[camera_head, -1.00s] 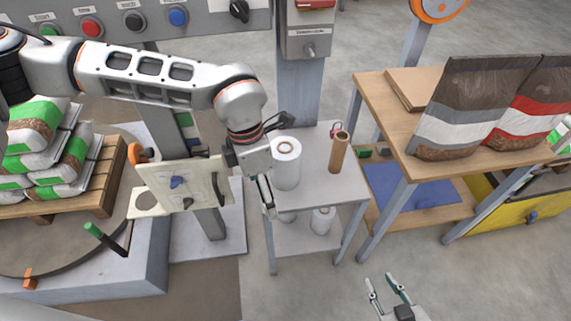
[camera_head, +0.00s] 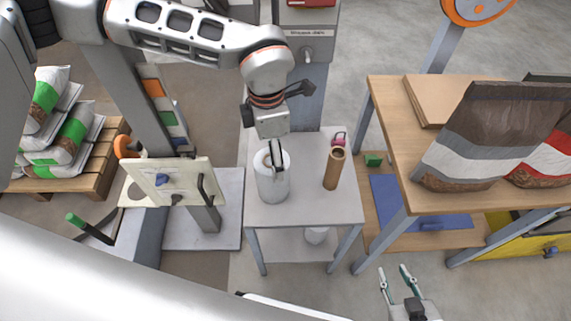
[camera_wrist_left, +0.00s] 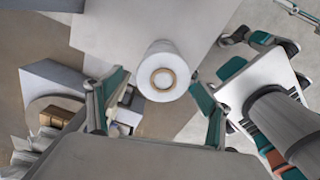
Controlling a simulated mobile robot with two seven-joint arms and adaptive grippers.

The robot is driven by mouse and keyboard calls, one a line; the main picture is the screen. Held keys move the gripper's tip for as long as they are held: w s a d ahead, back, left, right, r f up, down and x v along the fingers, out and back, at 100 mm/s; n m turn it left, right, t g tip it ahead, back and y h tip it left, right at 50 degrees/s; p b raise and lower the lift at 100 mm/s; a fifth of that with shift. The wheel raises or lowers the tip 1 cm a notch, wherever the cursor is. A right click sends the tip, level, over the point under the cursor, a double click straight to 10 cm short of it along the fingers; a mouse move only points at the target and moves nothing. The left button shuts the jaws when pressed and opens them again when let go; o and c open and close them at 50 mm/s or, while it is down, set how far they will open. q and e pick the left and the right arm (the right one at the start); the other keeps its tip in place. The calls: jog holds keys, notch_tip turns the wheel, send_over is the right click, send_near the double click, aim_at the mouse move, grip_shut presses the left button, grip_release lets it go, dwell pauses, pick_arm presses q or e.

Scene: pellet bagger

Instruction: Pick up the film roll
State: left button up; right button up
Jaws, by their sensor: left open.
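The white film roll (camera_head: 271,187) stands upright on the top of a small grey stand (camera_head: 310,210). My left gripper (camera_head: 277,170) reaches down from above, with its fingers at the top of the roll. In the left wrist view the roll (camera_wrist_left: 161,75) shows end-on with its brown core, between and beyond the spread fingers of my left gripper (camera_wrist_left: 152,95). I cannot tell whether either finger touches it. My right gripper (camera_head: 394,271) is open and empty at the lower right, over the floor.
A brown cardboard tube (camera_head: 334,169) stands right of the roll, with a small pink object (camera_head: 338,138) behind it. A control panel (camera_head: 170,183) stands left; a wooden table (camera_head: 395,125) with bags stands right.

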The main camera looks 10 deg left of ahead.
pick_arm(q)
jog(key=shift+w+d+f, duration=0.15)
jog(key=shift+w, duration=0.15)
jog(key=f, duration=0.2)
jog(key=f+b, duration=0.1)
jog(key=f, duration=0.2)
jog(key=s+f, duration=0.1)
jog(key=f, duration=0.1)
jog(key=shift+f+b, duration=0.3)
jog(key=shift+f, duration=0.05)
jog(key=shift+r, duration=0.1)
jog(key=c, duration=1.6)
